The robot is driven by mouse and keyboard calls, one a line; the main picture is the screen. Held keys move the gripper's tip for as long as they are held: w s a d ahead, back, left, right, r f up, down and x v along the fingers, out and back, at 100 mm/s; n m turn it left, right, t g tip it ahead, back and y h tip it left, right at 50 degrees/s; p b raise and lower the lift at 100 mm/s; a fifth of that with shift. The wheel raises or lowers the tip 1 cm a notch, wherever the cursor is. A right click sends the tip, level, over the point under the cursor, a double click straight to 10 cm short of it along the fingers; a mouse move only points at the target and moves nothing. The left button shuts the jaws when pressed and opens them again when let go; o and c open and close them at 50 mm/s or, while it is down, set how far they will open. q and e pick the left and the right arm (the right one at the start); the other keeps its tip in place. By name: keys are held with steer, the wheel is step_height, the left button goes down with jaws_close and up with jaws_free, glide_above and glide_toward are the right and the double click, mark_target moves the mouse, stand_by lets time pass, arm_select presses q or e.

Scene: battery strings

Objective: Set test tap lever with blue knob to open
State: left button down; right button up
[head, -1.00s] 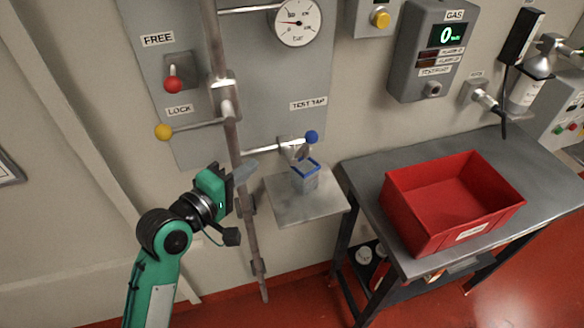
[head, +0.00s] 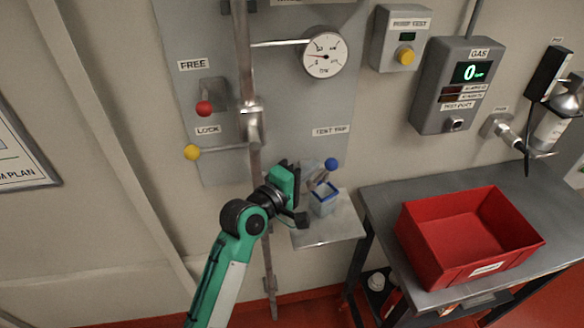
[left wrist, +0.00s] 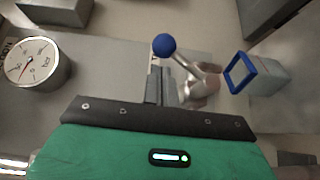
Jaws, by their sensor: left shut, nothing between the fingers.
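The test tap lever ends in a blue knob (head: 331,164), just below the TEST TAP label (head: 331,131). In the left wrist view the blue knob (left wrist: 164,45) sits on a short metal lever slanting to the tap body (left wrist: 203,90). My left gripper (head: 306,177) is shut and empty, just left of the tap. In the left wrist view its fingers (left wrist: 162,84) are close below the knob and beside the lever. I cannot tell whether they touch it. The hand hides part of the tap pipe in the head view. My right gripper is not in view.
A blue-rimmed clear container (head: 323,200) stands on a small shelf (head: 340,232) under the tap. A vertical pipe (head: 257,175) and a yellow-knobbed lever (head: 192,152) are to the left. A red-knobbed switch (head: 204,108) is above. A red crate (head: 420,245) stands on the right bench.

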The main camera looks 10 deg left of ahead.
arm_select(q)
steer(key=shift+d, duration=0.4)
steer(key=shift+f, duration=0.1)
